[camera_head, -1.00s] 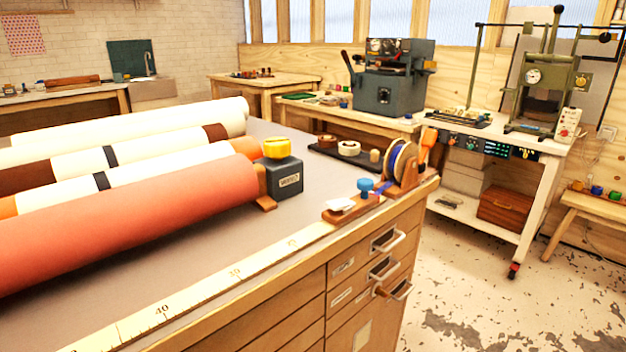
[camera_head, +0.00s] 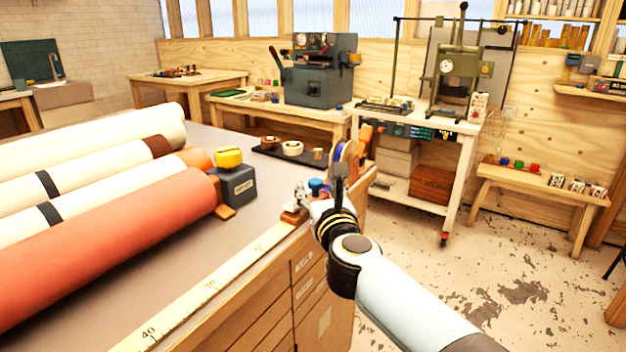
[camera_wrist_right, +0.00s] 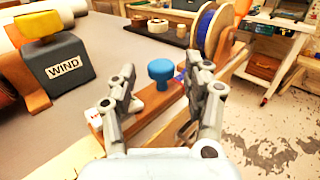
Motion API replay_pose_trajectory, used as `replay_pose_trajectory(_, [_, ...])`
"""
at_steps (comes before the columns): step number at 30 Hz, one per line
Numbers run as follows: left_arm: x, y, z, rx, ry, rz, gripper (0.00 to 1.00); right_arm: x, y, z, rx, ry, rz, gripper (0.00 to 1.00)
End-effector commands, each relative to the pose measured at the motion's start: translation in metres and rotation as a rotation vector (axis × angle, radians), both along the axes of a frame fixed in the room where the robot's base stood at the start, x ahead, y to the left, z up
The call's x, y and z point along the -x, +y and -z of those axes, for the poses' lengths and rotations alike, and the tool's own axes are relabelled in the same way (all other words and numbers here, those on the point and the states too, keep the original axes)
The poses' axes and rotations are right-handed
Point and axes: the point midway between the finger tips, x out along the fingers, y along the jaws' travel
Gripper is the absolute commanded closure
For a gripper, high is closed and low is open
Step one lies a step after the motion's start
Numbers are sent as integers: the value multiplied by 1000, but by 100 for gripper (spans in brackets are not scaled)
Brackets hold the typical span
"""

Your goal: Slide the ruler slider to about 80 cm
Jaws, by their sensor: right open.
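The ruler (camera_head: 215,283) is a pale strip along the front edge of the table, with 40 at the lower left and what looks like 30 further right. The slider is a wooden block (camera_head: 291,216) with a blue knob (camera_head: 316,184) at the ruler's far right end. My right gripper (camera_head: 319,186) is over the slider and partly hides it. In the right wrist view, my right gripper (camera_wrist_right: 161,68) is open, with the blue knob (camera_wrist_right: 160,72) showing between its fingers, apart from both. The wooden block (camera_wrist_right: 165,112) shows below the knob. My left gripper is out of view.
A spool stand (camera_head: 347,158) stands just beyond the slider. A grey box with a yellow knob (camera_head: 236,186), labelled WIND in the wrist view, and large rolls (camera_head: 110,225) lie left of the ruler. Grey tabletop between ruler and rolls is clear.

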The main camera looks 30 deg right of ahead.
Motion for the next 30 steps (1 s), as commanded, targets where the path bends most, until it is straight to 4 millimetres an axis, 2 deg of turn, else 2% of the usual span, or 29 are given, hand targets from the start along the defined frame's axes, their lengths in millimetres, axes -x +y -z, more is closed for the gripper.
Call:
replay_pose_trajectory(3, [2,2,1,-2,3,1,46,-17,-8,0,2,0,0,49])
replay_pose_trajectory(6, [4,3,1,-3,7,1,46,-26,-11,1,2,1,0,49])
replay_pose_trajectory(17, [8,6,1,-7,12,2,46,-31,-13,0,1,2,0,49])
replay_pose_trajectory(28, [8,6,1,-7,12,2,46,-31,-13,0,1,2,0,98])
replay_pose_trajectory(30, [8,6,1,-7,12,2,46,-31,-13,1,1,2,0,100])
